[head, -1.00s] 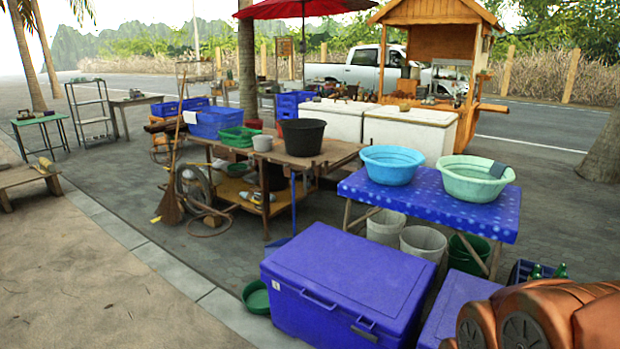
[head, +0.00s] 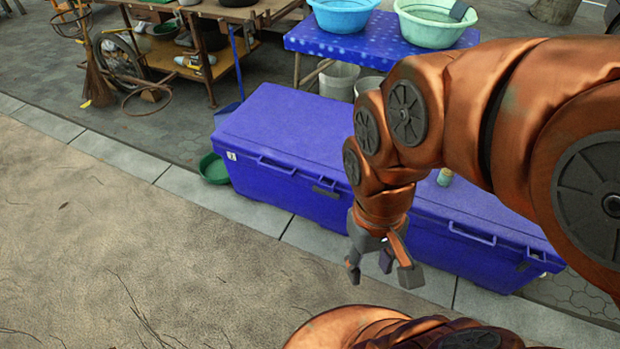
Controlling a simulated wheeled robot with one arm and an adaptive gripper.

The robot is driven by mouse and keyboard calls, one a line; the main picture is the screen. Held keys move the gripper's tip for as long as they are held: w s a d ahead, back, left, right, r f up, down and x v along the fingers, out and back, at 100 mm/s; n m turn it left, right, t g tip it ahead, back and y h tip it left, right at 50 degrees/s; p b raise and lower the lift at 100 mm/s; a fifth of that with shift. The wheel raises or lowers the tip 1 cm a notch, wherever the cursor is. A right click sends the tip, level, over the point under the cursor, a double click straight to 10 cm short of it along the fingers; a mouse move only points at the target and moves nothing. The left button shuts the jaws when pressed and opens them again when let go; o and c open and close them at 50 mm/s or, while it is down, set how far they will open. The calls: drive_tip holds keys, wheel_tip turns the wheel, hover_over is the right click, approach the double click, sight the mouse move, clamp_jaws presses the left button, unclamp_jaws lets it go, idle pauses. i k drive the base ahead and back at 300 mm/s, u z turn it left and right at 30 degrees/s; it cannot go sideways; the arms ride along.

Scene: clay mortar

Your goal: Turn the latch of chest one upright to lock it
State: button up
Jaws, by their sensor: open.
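A blue chest with a small white label on its left end, likely chest one (head: 285,135), stands with its lid closed on the pavement in the head view. A dark latch (head: 324,189) is on its front face, left of my arm; its exact angle is too small to tell. My gripper (head: 382,265) is open and empty, with its fingers pointing down. In the picture it is below and right of the latch, apart from the chest front. My arm hides the right end of this chest.
A second blue chest (head: 480,236) stands to the right, partly behind my arm, with a small bottle (head: 445,177) on it. A green basin (head: 214,168) sits left of the labelled chest. A blue-clothed table (head: 345,48) stands behind. The sandy ground in front is clear.

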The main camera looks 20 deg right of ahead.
sight(335, 195)
drive_tip(key=z, duration=0.2)
drive_tip(key=i, duration=0.55)
drive_tip(key=z, duration=1.45)
drive_tip(key=k, duration=0.55)
drive_tip(key=u, duration=1.6)
